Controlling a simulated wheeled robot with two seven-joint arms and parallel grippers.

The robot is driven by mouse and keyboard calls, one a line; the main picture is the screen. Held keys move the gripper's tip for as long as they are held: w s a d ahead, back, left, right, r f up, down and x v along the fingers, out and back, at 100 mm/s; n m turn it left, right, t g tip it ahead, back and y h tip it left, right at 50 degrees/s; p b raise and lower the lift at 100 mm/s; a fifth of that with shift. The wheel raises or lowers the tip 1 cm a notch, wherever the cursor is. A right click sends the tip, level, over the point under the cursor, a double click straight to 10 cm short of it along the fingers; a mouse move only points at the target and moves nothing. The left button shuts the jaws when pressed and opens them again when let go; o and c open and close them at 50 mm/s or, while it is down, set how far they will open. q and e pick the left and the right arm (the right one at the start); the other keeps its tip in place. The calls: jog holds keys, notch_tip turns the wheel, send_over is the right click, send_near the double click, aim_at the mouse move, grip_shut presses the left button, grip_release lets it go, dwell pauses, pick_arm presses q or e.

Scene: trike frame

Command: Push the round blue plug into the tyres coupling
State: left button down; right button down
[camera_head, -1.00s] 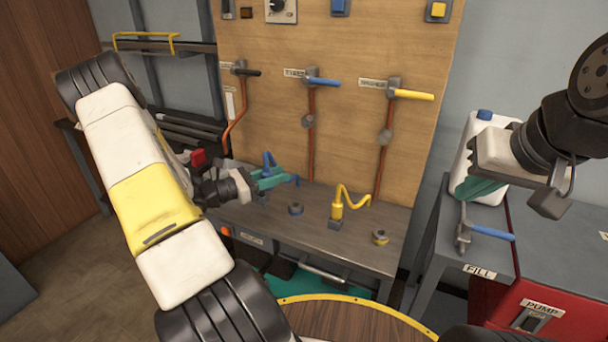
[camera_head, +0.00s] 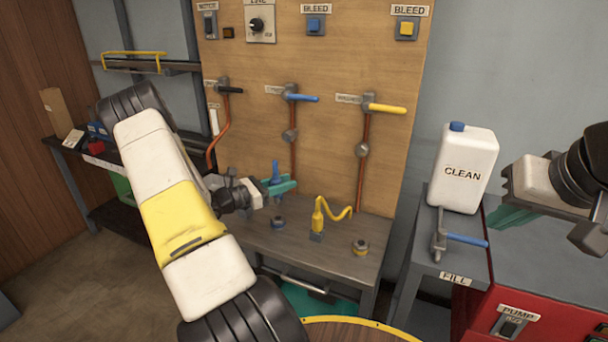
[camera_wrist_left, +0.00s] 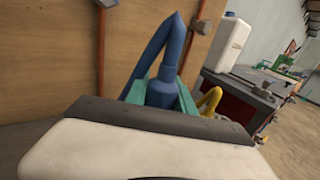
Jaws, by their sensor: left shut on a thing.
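The round blue plug (camera_head: 277,174) is held upright in the teal fingers of my left gripper (camera_head: 280,187), which is shut on it. The left wrist view also shows the blue plug (camera_wrist_left: 162,92) with its blue hose bending down on the left. A dark round coupling with a blue ring (camera_head: 277,223) sits on the grey bench below the plug, with a visible gap between them. The plug's lower end is hidden by the gripper. My right gripper (camera_head: 512,215) is at the right edge by the red cabinet, its teal fingers only partly visible.
A yellow plug (camera_head: 318,216) with a curled hose stands on the bench (camera_head: 310,258) right of the blue coupling. A yellow-ringed coupling (camera_head: 360,247) is further right. The wooden panel (camera_head: 330,150) with pipes and valves rises behind. A white CLEAN jug (camera_head: 463,172) stands on the right cabinet.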

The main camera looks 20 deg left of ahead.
pick_arm(q)
jog(key=shift+f, duration=2.35)
jog(key=shift+f, duration=1.95)
jog(key=c, duration=1)
grip_release()
jog(key=v, duration=0.8)
jog(key=shift+f, duration=0.1)
